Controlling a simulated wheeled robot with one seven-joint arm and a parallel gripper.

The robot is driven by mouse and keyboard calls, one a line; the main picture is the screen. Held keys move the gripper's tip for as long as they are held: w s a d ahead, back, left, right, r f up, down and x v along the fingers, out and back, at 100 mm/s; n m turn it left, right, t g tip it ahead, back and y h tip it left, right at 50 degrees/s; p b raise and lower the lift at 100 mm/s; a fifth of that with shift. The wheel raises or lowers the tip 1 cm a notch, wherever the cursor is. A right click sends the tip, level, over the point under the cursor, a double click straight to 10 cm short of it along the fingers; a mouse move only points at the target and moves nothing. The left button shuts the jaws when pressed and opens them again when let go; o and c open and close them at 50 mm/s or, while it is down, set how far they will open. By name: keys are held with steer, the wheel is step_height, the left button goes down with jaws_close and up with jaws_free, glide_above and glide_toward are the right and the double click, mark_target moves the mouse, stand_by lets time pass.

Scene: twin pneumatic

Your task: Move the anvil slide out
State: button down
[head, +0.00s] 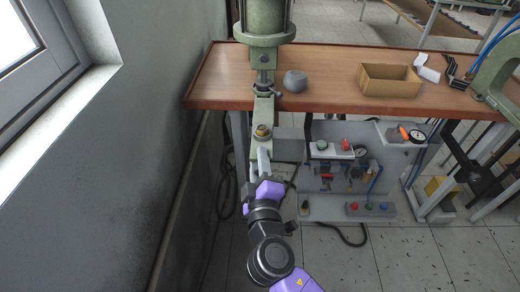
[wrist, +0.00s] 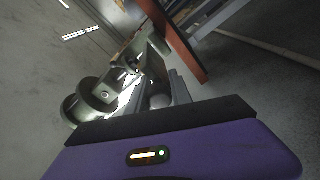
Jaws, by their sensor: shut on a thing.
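The anvil slide is a narrow grey-green bar (head: 263,108) in the head view. It projects from under the green pneumatic press (head: 264,20), past the front edge of the wooden bench. A brass-coloured round fitting (head: 262,131) sits near its front end. My gripper (head: 261,162) is at that front end, reaching in from below. In the wrist view my gripper (wrist: 160,88) is shut on a part with a pale rounded end (wrist: 160,101) between the fingers, apparently the slide's handle. The exact contact is dark and partly hidden by the fingers.
A grey round pot (head: 295,80) and an open cardboard box (head: 389,80) stand on the bench (head: 335,62). A pneumatic panel (head: 350,175) with gauges and buttons hangs below it. A grey wall (head: 110,190) is close on the left. Floor is clear at the front right.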

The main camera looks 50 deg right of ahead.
steer(key=shift+s+a, duration=0.35)
steer(key=shift+a, duration=0.25)
steer(key=c, duration=1.2)
jaws_free()
steer(key=b+v, duration=0.2)
steer(key=v, duration=0.5)
steer(key=shift+s+a+r, duration=0.1)
steer(key=shift+s+a, duration=0.15)
steer(key=shift+s, duration=0.1)
